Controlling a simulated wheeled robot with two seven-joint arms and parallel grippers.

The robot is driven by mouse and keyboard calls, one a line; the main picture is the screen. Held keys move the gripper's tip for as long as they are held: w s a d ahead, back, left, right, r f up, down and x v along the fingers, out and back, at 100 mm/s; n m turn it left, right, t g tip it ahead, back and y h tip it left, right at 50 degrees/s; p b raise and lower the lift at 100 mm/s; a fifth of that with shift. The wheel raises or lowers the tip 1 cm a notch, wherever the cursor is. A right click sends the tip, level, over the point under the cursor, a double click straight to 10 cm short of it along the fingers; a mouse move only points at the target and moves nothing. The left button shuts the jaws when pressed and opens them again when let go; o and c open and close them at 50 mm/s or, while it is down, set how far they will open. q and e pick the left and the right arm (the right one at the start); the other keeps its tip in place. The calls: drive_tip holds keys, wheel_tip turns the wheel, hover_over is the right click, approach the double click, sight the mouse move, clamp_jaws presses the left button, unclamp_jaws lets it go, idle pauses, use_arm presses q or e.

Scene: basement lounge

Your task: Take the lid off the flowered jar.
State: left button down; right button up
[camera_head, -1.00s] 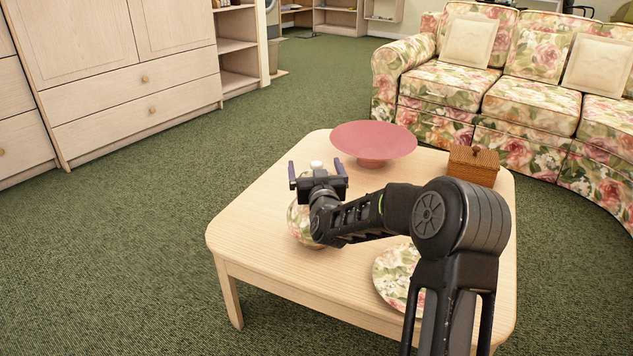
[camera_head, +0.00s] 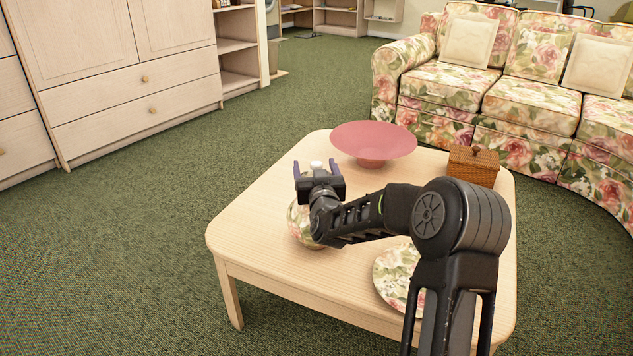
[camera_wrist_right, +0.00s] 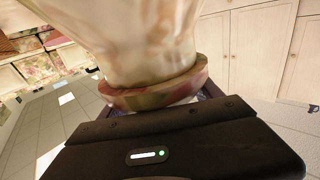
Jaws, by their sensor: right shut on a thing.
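The flowered jar (camera_head: 298,222) stands on the light wood table, partly hidden behind my right gripper and forearm. My right gripper (camera_head: 316,168) is over the jar's top, its two purple fingers closed in on either side of the lid. The lid's pale knob (camera_head: 316,164) shows between the fingers. In the right wrist view the lid's flowered rim (camera_wrist_right: 150,97) sits between the fingers, with a large cream part beyond it. The gripper hides where lid and jar meet, so I cannot tell whether they touch. My left gripper is not in view.
On the table (camera_head: 250,215) are a pink bowl (camera_head: 373,140) behind the gripper, a woven brown box (camera_head: 473,165) at the back right, and a flowered plate (camera_head: 392,275) under my forearm. The table's left part is clear. A flowered sofa (camera_head: 520,95) stands behind.

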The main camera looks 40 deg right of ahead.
drive_tip(key=shift+r, duration=0.1)
